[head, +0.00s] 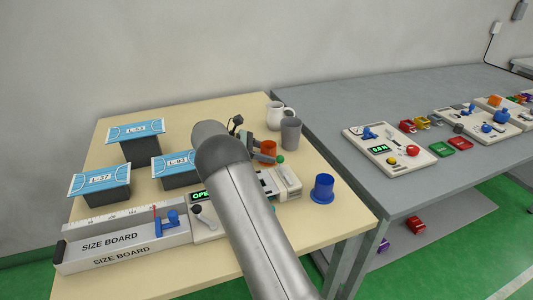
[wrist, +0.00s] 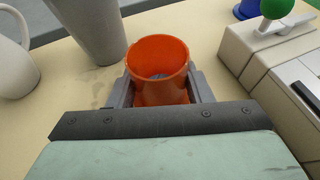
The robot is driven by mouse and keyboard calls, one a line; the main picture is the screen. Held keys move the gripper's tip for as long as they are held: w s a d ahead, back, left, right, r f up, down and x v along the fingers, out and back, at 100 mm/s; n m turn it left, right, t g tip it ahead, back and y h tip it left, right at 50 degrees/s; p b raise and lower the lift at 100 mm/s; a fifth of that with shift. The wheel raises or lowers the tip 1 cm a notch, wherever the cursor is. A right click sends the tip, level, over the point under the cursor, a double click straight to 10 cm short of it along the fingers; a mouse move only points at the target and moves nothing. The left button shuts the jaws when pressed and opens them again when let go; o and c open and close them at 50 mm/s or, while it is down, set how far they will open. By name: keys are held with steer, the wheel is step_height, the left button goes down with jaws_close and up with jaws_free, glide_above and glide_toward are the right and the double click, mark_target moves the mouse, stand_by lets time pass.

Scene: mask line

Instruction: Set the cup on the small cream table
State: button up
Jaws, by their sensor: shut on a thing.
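An orange cup (head: 268,147) is between the fingers of my gripper (head: 265,156), over the cream table (head: 228,110). In the wrist view the orange cup (wrist: 158,66) is upright, its open rim facing up, with something bluish seen inside. The gripper (wrist: 162,90) is shut on it, one finger on each side. The cup's base is hidden by the gripper, so I cannot tell whether it touches the cream tabletop (wrist: 75,85).
A grey tumbler (head: 291,134) and white mug (head: 274,115) stand just behind the cup. A cream device with a green knob (head: 281,160) is close on the right, then a blue cup (head: 322,188). Blue-topped blocks (head: 136,132) and a size board (head: 125,246) occupy the left.

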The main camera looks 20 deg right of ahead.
steer(key=o, duration=1)
